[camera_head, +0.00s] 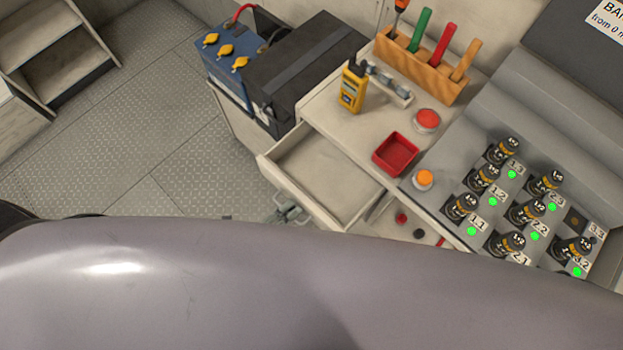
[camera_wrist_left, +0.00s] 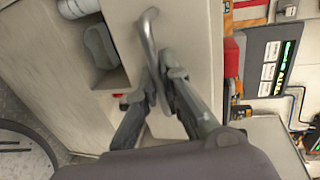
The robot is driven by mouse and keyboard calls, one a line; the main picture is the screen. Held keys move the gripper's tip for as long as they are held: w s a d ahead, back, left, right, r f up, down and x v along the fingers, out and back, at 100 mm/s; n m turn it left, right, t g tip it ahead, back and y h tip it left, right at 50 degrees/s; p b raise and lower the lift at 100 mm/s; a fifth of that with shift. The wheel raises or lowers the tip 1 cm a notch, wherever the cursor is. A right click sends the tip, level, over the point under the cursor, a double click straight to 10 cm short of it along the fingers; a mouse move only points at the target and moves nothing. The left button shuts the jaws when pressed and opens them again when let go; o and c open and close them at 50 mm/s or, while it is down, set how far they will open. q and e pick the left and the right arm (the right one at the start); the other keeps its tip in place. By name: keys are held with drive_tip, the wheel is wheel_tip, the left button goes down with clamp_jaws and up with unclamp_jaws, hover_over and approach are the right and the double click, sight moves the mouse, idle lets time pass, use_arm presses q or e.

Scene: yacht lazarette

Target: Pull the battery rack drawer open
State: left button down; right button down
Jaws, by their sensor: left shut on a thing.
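The drawer (camera_head: 322,172) stands pulled out from the bench and looks empty inside. Its pale front (camera_head: 295,192) faces the lower left. My left gripper (camera_head: 287,213) is at the outer side of that front, partly hidden by my own arm, which fills the bottom of the head view. In the left wrist view, the grey bar handle (camera_wrist_left: 148,32) runs down between the fingers of my left gripper (camera_wrist_left: 163,85), which are shut on it. My right gripper does not show.
A blue battery (camera_head: 228,75) and a black box (camera_head: 300,70) stand left of the drawer. A red tray (camera_head: 396,154), a yellow meter (camera_head: 352,87) and a tool rack (camera_head: 420,66) sit on the bench. The plated floor (camera_head: 130,120) at left is clear.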

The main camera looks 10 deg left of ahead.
use_arm(q)
drive_tip(key=f+v, duration=0.1)
drive_tip(key=v, duration=0.7)
drive_tip(key=shift+s+a+f, duration=0.2)
drive_tip(key=shift+s+f, duration=0.05)
drive_tip(key=shift+f, duration=0.15)
drive_tip(key=c, duration=2)
unclamp_jaws()
drive_tip(key=v, duration=1.2)
